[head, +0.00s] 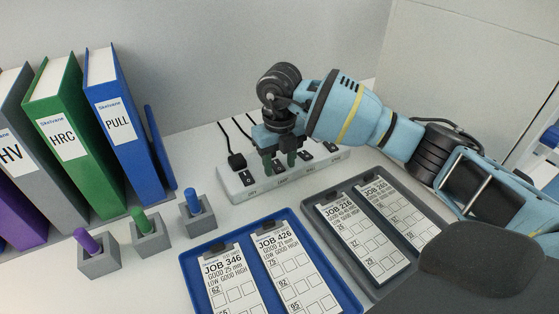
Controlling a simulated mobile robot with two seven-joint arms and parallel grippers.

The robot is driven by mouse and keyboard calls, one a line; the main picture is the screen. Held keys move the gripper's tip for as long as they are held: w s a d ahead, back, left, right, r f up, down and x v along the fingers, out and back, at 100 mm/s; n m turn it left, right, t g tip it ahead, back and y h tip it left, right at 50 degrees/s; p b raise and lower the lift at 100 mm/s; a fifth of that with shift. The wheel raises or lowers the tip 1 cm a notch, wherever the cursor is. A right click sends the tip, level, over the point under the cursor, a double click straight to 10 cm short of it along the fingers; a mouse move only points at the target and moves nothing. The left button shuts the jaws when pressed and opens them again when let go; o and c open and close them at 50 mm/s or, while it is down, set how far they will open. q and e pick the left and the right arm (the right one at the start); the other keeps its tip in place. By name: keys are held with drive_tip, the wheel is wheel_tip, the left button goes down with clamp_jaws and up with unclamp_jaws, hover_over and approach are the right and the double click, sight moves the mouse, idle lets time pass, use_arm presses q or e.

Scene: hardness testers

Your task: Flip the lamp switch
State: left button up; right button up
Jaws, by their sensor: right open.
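A white switch strip (233,187) with several black rocker switches and cables lies on the table near the back wall. The labels beside its switches are too small to read, so I cannot tell which is the lamp switch. My right gripper (280,162) reaches in from the right and points down over the middle of the strip. Its two dark green fingertips are apart with nothing between them, just at or above the strip's top. I cannot tell whether they touch it. The gripper hides part of the strip. My left gripper is not in view.
A blue tray (191,266) and a grey tray (327,217) hold job cards in front of the strip. Purple, green and blue pegs stand in grey blocks (152,238) at left. Binders (119,140) stand at the far left. Little free table lies between strip and trays.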

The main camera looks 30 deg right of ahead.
drive_tip(key=shift+c, duration=0.3)
drive_tip(key=c, duration=0.9)
drive_tip(key=shift+w+r+g+p, duration=0.2)
drive_tip(key=shift+g+p, duration=0.3)
drive_tip(key=shift+p, duration=0.05)
drive_tip(key=shift+w+f+g, duration=0.1)
drive_tip(key=shift+w+g, duration=0.1)
drive_tip(key=shift+g, duration=0.55)
drive_tip(key=shift+w+g, duration=0.15)
drive_tip(key=shift+g, duration=0.6)
drive_tip(key=o, duration=1)
drive_tip(key=shift+c, duration=0.2)
